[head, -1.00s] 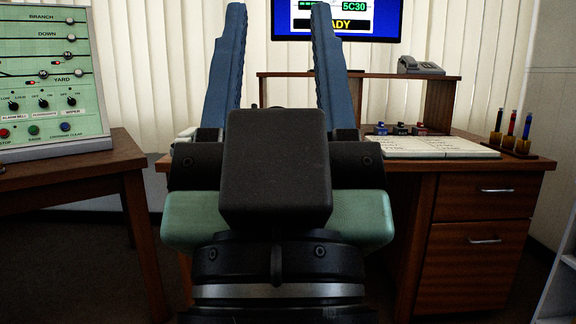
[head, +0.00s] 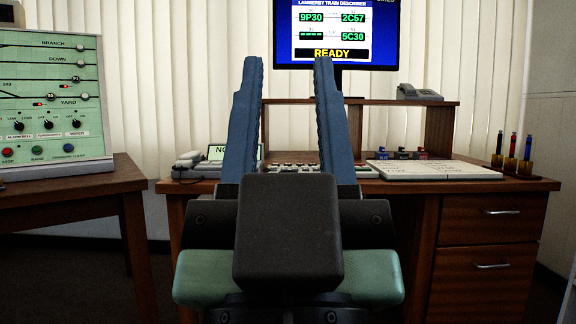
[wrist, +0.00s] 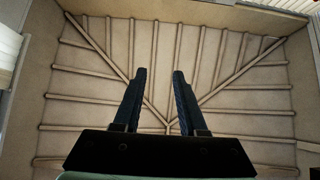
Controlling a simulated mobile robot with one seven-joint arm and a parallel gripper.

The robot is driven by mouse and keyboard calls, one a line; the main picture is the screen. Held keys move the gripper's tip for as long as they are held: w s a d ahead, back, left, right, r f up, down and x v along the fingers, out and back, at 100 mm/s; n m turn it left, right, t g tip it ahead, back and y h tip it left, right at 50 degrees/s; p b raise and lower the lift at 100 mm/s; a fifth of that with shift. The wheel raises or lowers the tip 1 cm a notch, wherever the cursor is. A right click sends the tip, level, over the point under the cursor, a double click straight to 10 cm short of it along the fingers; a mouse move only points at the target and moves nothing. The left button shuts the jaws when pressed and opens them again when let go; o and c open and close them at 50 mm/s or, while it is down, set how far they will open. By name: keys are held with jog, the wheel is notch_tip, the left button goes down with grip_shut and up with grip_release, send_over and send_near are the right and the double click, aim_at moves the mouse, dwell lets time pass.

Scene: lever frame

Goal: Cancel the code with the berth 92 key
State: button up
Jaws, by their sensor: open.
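The screen (head: 333,32) headed as a train describer shows several green code boxes, 9P30, 2C57, one dark or blank, and 5C30, with READY below. The berth numbers beside them are too small to read. A row of keys (head: 291,166) shows on the desk, partly hidden by my gripper; I cannot tell which key is berth 92. My gripper (head: 288,60) is open and empty, its blue fingers pointing up in front of the desk. In the wrist view my gripper (wrist: 160,72) shows against a tan ribbed surface, with no keys visible.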

grip_shut()
dwell(1.4)
